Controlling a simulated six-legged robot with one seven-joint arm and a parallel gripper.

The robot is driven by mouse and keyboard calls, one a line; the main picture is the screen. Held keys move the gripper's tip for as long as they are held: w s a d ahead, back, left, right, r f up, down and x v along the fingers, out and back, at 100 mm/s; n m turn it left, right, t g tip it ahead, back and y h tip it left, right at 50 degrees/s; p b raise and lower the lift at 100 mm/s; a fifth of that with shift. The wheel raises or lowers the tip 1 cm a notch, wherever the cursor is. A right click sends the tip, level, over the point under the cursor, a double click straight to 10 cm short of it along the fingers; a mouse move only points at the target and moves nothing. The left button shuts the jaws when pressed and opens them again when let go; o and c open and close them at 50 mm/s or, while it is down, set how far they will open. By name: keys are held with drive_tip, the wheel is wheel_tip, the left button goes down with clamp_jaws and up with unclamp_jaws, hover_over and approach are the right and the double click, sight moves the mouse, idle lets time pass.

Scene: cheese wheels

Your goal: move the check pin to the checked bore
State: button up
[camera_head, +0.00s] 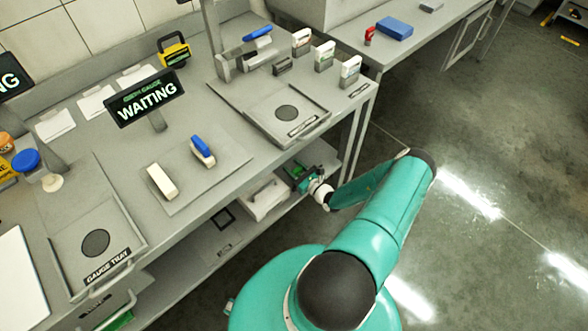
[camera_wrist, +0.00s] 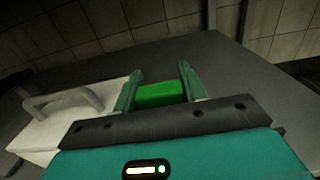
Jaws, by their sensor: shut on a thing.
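My gripper (camera_head: 302,177) is at the lower shelf under the right end of the bench. In the wrist view my gripper (camera_wrist: 160,92) is shut on a green block (camera_wrist: 162,95), which sits between its two green fingers. Most of the block's length is hidden. I cannot tell a check pin or a checked bore by name. A grey tray labelled GAUGE TRAY (camera_head: 78,262) has a dark round spot (camera_head: 95,243). A second grey tray (camera_head: 257,122) at the right has another dark round spot (camera_head: 286,113).
A white box with a handle (camera_head: 262,203) stands left of my gripper; it also shows in the wrist view (camera_wrist: 42,138). A WAITING sign (camera_head: 147,98) stands on the bench. A white block (camera_head: 161,182) and a blue-topped piece (camera_head: 202,151) lie on a mat. Open floor lies right.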

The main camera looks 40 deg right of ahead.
drive_tip(key=shift+r, duration=0.25)
drive_tip(key=shift+r, duration=0.35)
drive_tip(key=shift+r, duration=0.45)
wheel_tip(320, 180, up, 3)
drive_tip(key=shift+f, duration=0.1)
idle(0.3)
drive_tip(key=shift+d, duration=0.1)
